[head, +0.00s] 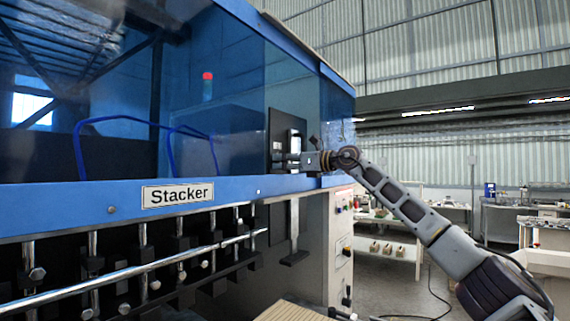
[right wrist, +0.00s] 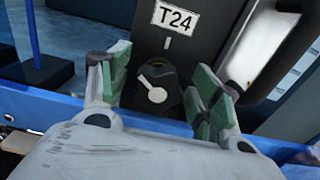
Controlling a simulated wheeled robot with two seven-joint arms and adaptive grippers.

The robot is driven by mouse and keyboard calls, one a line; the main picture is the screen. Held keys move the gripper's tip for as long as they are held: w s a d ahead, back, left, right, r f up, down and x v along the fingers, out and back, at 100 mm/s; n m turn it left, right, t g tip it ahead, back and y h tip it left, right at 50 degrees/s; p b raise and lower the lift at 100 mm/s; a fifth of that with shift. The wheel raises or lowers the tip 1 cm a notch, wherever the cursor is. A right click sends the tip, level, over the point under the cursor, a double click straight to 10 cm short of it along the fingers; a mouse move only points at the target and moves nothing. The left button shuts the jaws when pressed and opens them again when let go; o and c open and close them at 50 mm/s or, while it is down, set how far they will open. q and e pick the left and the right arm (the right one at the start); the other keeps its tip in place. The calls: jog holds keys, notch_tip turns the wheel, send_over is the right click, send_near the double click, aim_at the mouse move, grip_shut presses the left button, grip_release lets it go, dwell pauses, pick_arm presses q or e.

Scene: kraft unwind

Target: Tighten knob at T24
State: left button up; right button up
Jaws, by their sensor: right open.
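The T24 knob (right wrist: 153,84) is a dark knob with a light pointer mark, on a black panel below the label T24 (right wrist: 175,17). In the right wrist view the pointer mark is tilted, with its narrow end to the upper left. My right gripper (right wrist: 165,92) is open, its green-padded fingers on either side of the knob and apart from it. In the head view my right gripper (head: 290,160) is at the black panel (head: 276,128) on the blue machine, and it hides the knob there. My left gripper is not in view.
The blue machine marked Stacker (head: 178,195) fills the left, with metal rods below its blue edge. A grey handle (right wrist: 258,50) stands out to the right of the label, close to the right finger. Workbenches (head: 385,248) stand farther back.

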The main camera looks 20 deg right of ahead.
jog(key=shift+w, duration=0.1)
jog(key=c, duration=1)
jog(key=shift+c, duration=0.2)
jog(key=shift+m, duration=0.7)
jog(key=o, duration=1)
jog(key=shift+o, duration=0.2)
jog(key=shift+d, duration=0.1)
jog(key=v, duration=1.2)
